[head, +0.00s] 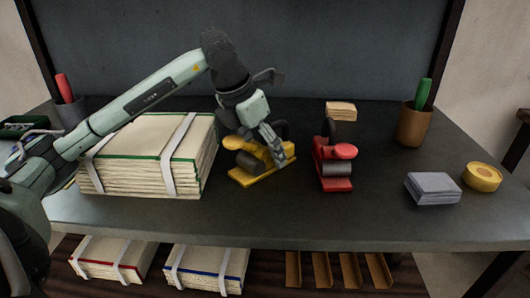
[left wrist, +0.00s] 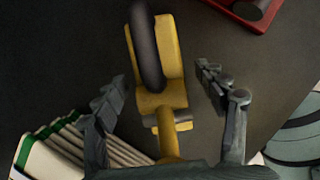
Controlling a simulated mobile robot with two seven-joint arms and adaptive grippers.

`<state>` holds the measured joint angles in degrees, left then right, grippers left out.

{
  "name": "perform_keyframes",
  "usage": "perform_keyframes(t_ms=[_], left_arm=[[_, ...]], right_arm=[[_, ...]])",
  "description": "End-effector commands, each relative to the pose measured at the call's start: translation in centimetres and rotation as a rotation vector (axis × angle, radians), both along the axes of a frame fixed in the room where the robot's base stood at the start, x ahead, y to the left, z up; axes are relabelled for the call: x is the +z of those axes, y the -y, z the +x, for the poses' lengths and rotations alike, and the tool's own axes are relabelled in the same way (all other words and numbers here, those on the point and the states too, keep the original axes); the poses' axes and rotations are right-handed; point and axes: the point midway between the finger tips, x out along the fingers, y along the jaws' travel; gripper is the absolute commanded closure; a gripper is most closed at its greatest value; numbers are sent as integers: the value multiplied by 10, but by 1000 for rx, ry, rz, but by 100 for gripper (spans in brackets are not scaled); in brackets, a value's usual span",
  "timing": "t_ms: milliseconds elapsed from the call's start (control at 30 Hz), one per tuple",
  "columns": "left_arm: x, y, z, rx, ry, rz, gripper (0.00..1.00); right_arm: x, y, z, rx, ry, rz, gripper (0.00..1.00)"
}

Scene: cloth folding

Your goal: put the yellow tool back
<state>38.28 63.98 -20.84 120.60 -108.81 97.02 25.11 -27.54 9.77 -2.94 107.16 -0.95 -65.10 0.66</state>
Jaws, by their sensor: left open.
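The yellow tool (head: 247,181) stands on the dark table just right of the large bundle of cloths, with a dark roller and a dark curved handle. My left gripper (head: 276,145) comes down over it from above and hides part of it. In the left wrist view the yellow tool (left wrist: 168,42) lies between the two spread fingers of my left gripper (left wrist: 158,88), with a gap on both sides. The gripper is open. My right gripper is not in view.
A similar red tool (head: 335,184) stands to the right. The bundle with green edges (head: 135,178) is close on the left. A grey cloth stack (head: 433,188), a yellow tape roll (head: 482,177) and a brown cup (head: 413,125) are farther right. The front middle of the table is clear.

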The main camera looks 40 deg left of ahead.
Motion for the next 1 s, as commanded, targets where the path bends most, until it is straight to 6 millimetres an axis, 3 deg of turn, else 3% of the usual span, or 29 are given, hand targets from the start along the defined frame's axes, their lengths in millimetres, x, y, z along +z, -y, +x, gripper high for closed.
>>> perform_keyframes(t_ms=[300,500,1000], left_arm=[[66,-7,-25,1,6,2,28],[92,-9,-36,0,3,0,28],[98,-10,-40,0,0,0,28]], right_arm=[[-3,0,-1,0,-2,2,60],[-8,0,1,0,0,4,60],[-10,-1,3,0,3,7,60]])
